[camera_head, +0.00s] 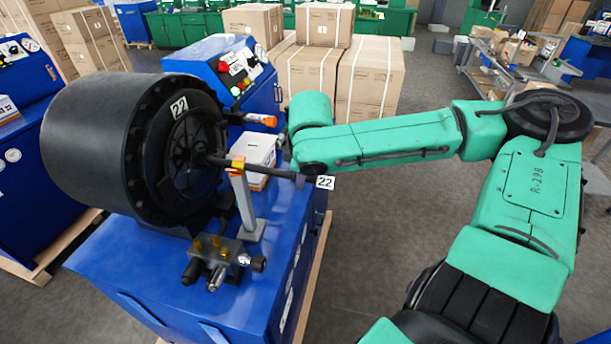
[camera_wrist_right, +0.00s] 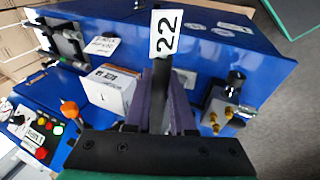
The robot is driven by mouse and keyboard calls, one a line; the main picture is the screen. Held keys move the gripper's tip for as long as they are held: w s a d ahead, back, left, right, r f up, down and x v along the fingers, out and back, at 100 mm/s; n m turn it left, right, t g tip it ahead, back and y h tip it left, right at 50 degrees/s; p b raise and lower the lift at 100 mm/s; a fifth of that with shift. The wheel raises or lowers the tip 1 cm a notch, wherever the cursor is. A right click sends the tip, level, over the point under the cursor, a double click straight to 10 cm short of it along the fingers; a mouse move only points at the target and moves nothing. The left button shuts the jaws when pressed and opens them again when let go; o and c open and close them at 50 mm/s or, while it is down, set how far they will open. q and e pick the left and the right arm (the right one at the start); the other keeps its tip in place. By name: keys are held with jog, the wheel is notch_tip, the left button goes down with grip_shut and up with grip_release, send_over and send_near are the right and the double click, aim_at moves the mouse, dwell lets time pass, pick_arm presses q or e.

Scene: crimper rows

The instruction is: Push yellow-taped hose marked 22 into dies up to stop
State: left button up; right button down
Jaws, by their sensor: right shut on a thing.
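The black hose (camera_head: 276,173) lies level across the front of the crimper (camera_head: 85,130), with a yellow-orange tape band (camera_head: 237,164) over the support post (camera_head: 246,207). Its white tag 22 (camera_head: 325,182) hangs at the outer end and shows large in the wrist view (camera_wrist_right: 166,34). The inner end reaches the die opening (camera_head: 190,150); I cannot tell how deep it sits. The crimper face bears a matching label 22 (camera_head: 180,106). My right gripper (camera_wrist_right: 166,88) is shut on the hose near the tag. In the head view its fingers are mostly hidden. My left gripper is out of view.
An orange-tipped handle (camera_head: 262,120) sticks out above the hose. A white box (camera_head: 258,152) stands behind it. A valve fitting (camera_head: 215,255) is on the blue cabinet (camera_head: 175,310) in front. Cartons (camera_head: 310,70) stand behind; the floor at right is open.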

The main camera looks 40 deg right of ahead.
aim_at(271, 170)
jog(key=shift+w+a+r+p, duration=0.1)
jog(key=shift+w+a+p, duration=0.25)
jog(key=shift+w, duration=0.15)
jog(key=shift+w+a, duration=0.65)
jog(key=shift+w, duration=0.3)
jog(key=shift+w+a, duration=0.55)
jog(key=shift+w, duration=0.2)
jog(key=shift+w+a, duration=0.55)
jog(key=shift+w, duration=0.2)
jog(key=shift+r+p, duration=1.4)
jog(key=shift+p, duration=0.05)
grip_release()
jog(key=shift+f, duration=0.1)
